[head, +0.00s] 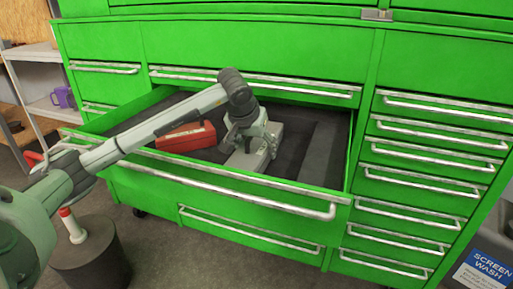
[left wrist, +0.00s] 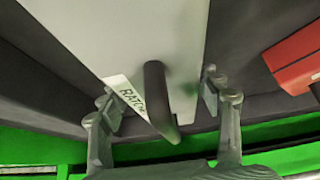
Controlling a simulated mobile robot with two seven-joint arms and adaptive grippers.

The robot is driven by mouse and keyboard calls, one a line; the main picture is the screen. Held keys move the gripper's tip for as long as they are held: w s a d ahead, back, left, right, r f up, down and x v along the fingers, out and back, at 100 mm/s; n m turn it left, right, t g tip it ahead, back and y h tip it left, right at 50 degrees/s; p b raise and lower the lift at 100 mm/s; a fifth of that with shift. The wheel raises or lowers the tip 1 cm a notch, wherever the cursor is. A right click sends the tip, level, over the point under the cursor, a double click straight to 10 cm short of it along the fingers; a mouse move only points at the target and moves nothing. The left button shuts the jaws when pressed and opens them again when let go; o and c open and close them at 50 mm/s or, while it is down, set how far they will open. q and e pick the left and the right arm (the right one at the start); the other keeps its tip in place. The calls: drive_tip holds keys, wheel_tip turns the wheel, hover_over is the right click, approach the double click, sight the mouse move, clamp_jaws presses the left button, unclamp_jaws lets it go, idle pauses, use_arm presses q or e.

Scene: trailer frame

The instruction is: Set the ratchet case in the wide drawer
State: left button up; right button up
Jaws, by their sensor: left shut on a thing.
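The ratchet case is a flat light grey box (head: 262,159) inside the open wide drawer (head: 318,150), low over or on its dark floor; I cannot tell which. In the left wrist view the grey case (left wrist: 115,35) shows a white label with the letters "RATCH" and a dark handle (left wrist: 157,95). My left gripper (head: 250,143) reaches down into the drawer and is shut on the case. Its fingers (left wrist: 162,105) stand on either side of the handle in the wrist view. The arm hides part of the drawer. My right gripper is not in view.
A red case (head: 186,137) lies in the drawer left of the grey case and also shows in the left wrist view (left wrist: 298,60). The drawer's right part is bare. Shut narrow drawers (head: 428,150) stand to the right. A dark stool (head: 90,255) stands at front left.

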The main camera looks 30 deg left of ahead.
sight(249, 140)
use_arm(q)
drive_tip(key=o, duration=1.7)
drive_tip(key=shift+c, duration=0.2)
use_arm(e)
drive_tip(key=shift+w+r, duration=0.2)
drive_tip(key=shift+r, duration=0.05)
use_arm(q)
drive_tip(key=shift+r, duration=0.1)
drive_tip(key=v, duration=0.2)
drive_tip(key=shift+s+r, duration=0.15)
drive_tip(key=shift+r, duration=0.15)
drive_tip(key=v, duration=0.8)
drive_tip(key=shift+s+b, duration=0.1)
drive_tip(key=shift+b, duration=0.25)
drive_tip(key=shift+s+d+r, duration=0.1)
drive_tip(key=shift+s+r, duration=0.2)
drive_tip(key=shift+r, duration=0.2)
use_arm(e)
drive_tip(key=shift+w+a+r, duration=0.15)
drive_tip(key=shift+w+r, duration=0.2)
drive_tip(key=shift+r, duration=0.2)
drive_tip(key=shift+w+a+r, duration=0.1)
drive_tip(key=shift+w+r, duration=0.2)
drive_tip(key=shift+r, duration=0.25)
